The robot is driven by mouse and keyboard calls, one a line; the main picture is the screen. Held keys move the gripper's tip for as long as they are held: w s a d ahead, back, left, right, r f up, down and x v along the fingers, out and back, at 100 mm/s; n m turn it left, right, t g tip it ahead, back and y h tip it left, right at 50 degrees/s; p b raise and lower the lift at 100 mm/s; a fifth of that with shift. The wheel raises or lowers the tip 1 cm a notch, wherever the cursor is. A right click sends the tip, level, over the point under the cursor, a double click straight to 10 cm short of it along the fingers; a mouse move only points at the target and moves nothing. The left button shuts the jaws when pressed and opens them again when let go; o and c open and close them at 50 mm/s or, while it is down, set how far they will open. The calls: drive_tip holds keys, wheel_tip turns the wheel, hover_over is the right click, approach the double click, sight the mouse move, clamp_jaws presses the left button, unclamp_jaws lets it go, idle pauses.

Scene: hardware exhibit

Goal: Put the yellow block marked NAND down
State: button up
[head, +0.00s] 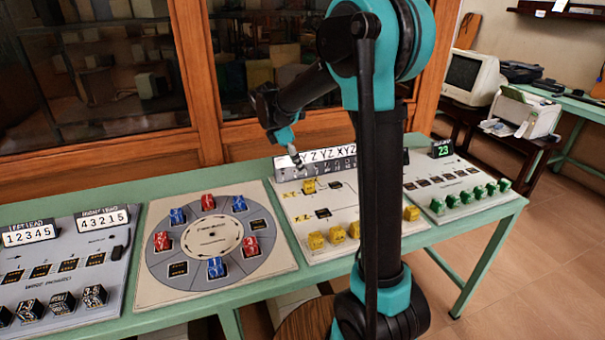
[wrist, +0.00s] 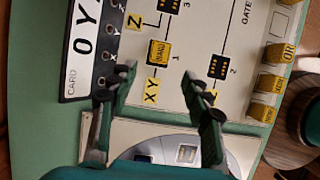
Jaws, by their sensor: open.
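The yellow block marked NAND (wrist: 158,53) sits at slot 1 on the gate board, beside the XY label, in the wrist view. In the head view this yellow block (head: 308,186) is below the card strip. My gripper (wrist: 158,82) is open and empty, its two fingertips apart and short of the block in the picture. In the head view my gripper (head: 294,158) is just above and left of the block. The gate board (head: 290,205) has dark empty sockets at slot 2 (wrist: 218,66) and slot 3 (wrist: 167,8).
Several other yellow blocks (head: 337,234) stand along the board's front edge; one (wrist: 290,52) reads OR. A card strip (head: 315,158) stands at the back. The round dial panel (head: 210,238) lies left, green blocks (head: 466,197) right. My arm hides part of the board.

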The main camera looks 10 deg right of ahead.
drive_tip(key=shift+v, duration=1.05)
